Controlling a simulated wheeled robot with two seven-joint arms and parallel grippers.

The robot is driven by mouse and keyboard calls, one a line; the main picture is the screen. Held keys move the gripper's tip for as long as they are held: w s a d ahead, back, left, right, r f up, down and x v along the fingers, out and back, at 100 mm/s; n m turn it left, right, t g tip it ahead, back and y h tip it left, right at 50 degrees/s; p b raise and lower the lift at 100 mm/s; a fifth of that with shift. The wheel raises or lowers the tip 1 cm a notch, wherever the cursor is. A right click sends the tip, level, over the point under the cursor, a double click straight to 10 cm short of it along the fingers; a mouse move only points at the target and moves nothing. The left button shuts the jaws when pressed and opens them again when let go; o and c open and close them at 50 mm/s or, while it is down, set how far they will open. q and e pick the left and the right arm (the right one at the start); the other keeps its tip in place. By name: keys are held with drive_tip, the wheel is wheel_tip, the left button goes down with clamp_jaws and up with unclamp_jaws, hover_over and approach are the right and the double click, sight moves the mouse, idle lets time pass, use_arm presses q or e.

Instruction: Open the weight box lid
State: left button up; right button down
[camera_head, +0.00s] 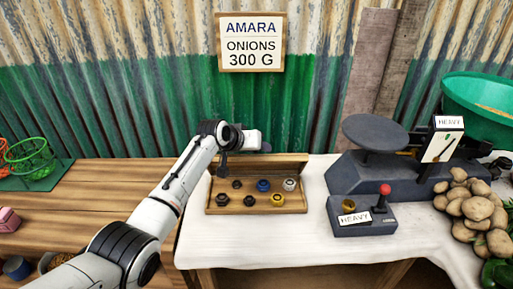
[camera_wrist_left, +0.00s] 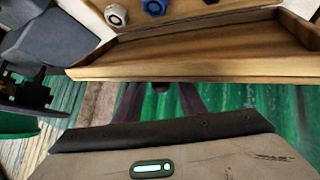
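The wooden weight box (camera_head: 232,210) stands on the white cloth, and its inside with several weights is in plain sight. Its lid (camera_head: 275,168) is swung up and tilted back along the far edge. The lid also fills the upper part of the left wrist view (camera_wrist_left: 205,52), with a few weights beyond it. My left gripper (camera_head: 256,142) is above and behind the lid's upper edge. Its fingertips are not clear in either view, so I cannot tell whether they touch the lid. My right gripper is not in view.
Blue (camera_head: 263,185), yellow (camera_head: 278,199), silver (camera_head: 289,184) and dark weights sit in the box. A dark scale (camera_head: 365,170) and a control box with a red knob (camera_head: 384,190) stand to the right, near potatoes (camera_head: 477,207). The cloth in front is clear.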

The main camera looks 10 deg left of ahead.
use_arm(q)
drive_tip(key=shift+a+r, duration=0.1)
drive_tip(key=shift+r, duration=0.05)
drive_tip(key=shift+s+a+r+p, duration=0.3)
drive_tip(key=shift+s+r, duration=0.1)
drive_tip(key=shift+r, duration=0.1)
drive_tip(key=v, duration=0.8)
drive_tip(key=shift+s+p, duration=0.4)
drive_tip(key=shift+r, duration=0.15)
